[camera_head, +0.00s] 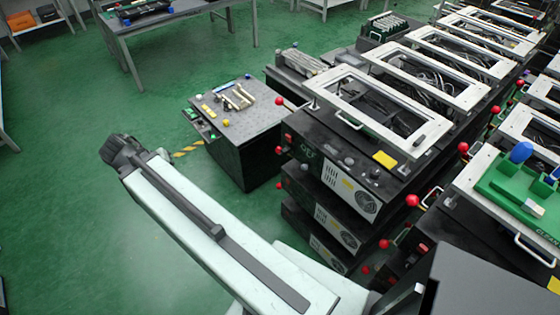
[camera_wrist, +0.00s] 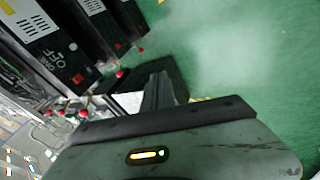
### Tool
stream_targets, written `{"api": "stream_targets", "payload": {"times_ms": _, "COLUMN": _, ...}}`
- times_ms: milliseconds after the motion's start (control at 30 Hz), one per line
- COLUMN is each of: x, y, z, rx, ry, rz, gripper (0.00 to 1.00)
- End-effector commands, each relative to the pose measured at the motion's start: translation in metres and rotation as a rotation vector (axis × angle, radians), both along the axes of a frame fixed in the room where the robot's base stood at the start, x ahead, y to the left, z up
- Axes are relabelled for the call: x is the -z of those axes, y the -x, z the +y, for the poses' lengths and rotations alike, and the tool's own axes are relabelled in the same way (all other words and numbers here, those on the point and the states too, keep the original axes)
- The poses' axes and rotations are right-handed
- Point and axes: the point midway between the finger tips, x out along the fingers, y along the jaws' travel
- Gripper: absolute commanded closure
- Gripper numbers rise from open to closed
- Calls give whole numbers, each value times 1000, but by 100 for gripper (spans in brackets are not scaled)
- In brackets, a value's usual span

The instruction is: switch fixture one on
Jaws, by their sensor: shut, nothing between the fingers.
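The fixtures are black box units stacked in a row with white-framed tops. The nearest black unit (camera_head: 330,170) has a vented front panel and red ball knobs, one (camera_head: 279,101) at its left corner. I cannot tell which unit is fixture one. In the wrist view, black units (camera_wrist: 62,55) with white lettering like "OFF" stand at the upper left, and a red ball (camera_wrist: 120,74) lies close to my gripper in the picture. My gripper (camera_wrist: 160,82) is shut and empty, its dark fingers showing above the grey wrist body. I cannot make out contact with any knob.
A grey workbench (camera_head: 165,18) stands at the back. A green fixture (camera_head: 520,195) is at the right. The green floor at left is clear.

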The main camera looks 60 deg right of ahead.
Motion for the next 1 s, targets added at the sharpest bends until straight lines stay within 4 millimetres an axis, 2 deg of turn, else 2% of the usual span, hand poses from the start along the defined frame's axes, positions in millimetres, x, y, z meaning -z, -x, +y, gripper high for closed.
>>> {"api": "stream_targets", "payload": {"times_ms": 33, "x": 48, "y": 4, "z": -28, "rx": 79, "ry": 79, "rz": -28, "gripper": 100}}
{"api": "stream_targets", "payload": {"times_ms": 100, "x": 69, "y": 12, "z": -65, "rx": 188, "ry": 198, "rz": -76, "gripper": 100}}
{"api": "stream_targets", "payload": {"times_ms": 300, "x": 114, "y": 40, "z": -159, "rx": 456, "ry": 547, "rz": -247, "gripper": 100}}
{"api": "stream_targets", "payload": {"times_ms": 500, "x": 147, "y": 72, "z": -228, "rx": 638, "ry": 898, "rz": -462, "gripper": 100}}
{"api": "stream_targets", "payload": {"times_ms": 600, "x": 156, "y": 86, "z": -252, "rx": 689, "ry": 1059, "rz": -577, "gripper": 100}}
{"api": "stream_targets", "payload": {"times_ms": 700, "x": 160, "y": 98, "z": -267, "rx": 711, "ry": 1190, "rz": -677, "gripper": 100}}
{"api": "stream_targets", "payload": {"times_ms": 833, "x": 158, "y": 106, "z": -276, "rx": 714, "ry": 1298, "rz": -768, "gripper": 100}}
{"api": "stream_targets", "payload": {"times_ms": 1000, "x": 150, "y": 108, "z": -278, "rx": 709, "ry": 1343, "rz": -809, "gripper": 100}}
